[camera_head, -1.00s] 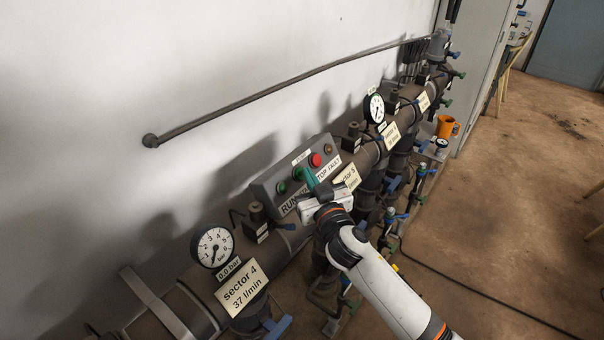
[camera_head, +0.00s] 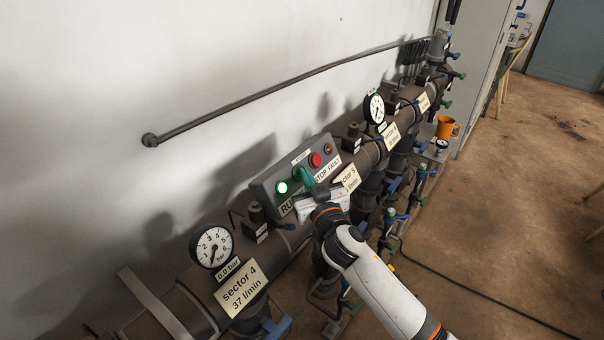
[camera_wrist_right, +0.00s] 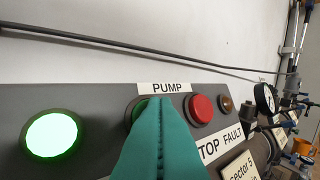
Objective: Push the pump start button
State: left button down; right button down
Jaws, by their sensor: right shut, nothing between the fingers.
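The grey pump control box (camera_head: 262,187) is mounted along the pipe by the wall. Its green start button (camera_wrist_right: 132,109) shows only at the edge behind my fingers in the right wrist view. My right gripper (camera_head: 306,176) is shut and empty, its teal fingertips (camera_wrist_right: 162,106) in front of that button. They appear to touch it; exact contact is hidden. The run lamp (camera_head: 282,187) glows bright green, also in the wrist view (camera_wrist_right: 51,134). The red stop button (camera_wrist_right: 200,109) and the dull amber fault lamp (camera_wrist_right: 225,103) sit to the right. My left gripper is out of view.
The manifold pipe carries a near gauge (camera_head: 212,247) over a "0.0 bar" tag, a sector 4 sign (camera_head: 242,288) and a farther gauge (camera_head: 374,108). An orange mug (camera_head: 445,127) stands at the right. A wall rail (camera_head: 290,86) runs above. Floor at right is mostly clear.

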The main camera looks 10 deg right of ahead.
dwell(0.5)
jog(key=shift+s+d+r+p, duration=0.45)
jog(key=shift+s+d+p, duration=0.1)
jog(key=shift+p, duration=0.1)
jog(key=s+d+r+p, duration=0.2)
jog(key=s+d+p, duration=0.1)
jog(key=shift+r, duration=0.25)
dwell(0.8)
